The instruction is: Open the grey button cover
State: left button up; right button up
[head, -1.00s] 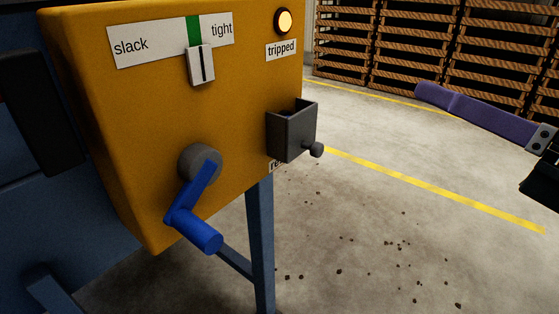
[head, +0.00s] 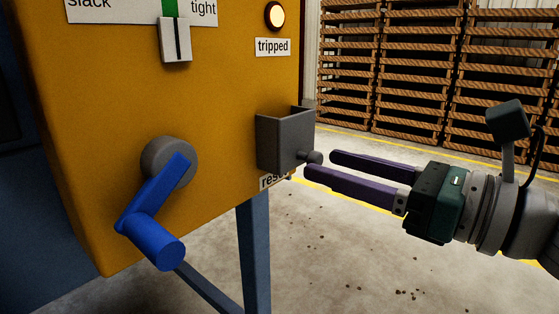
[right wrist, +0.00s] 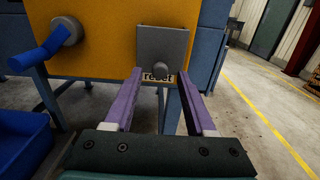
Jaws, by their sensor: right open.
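The grey button cover (head: 283,140) is a box-like hood on the right part of the yellow panel, above the "reset" label (head: 272,181). A small dark knob (head: 314,157) sticks out low on its front. The cover also shows in the right wrist view (right wrist: 175,46), with its knob (right wrist: 159,67). The cover looks closed, and the button is hidden. My right gripper (head: 318,163) is open, its two purple fingers pointing at the knob, with the tips close to it. In the right wrist view the knob lies ahead, between the fingertips. My left gripper is out of view.
A blue crank handle (head: 152,215) juts from the yellow panel (head: 215,110) left of the cover. A slider (head: 175,40) and a lit "tripped" lamp (head: 275,15) are above. A blue leg (head: 254,250) stands below. The floor to the right is free.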

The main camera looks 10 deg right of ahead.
jog(key=shift+w+a, duration=0.35)
jog(key=shift+w, duration=0.1)
grip_shut()
dwell(1.2)
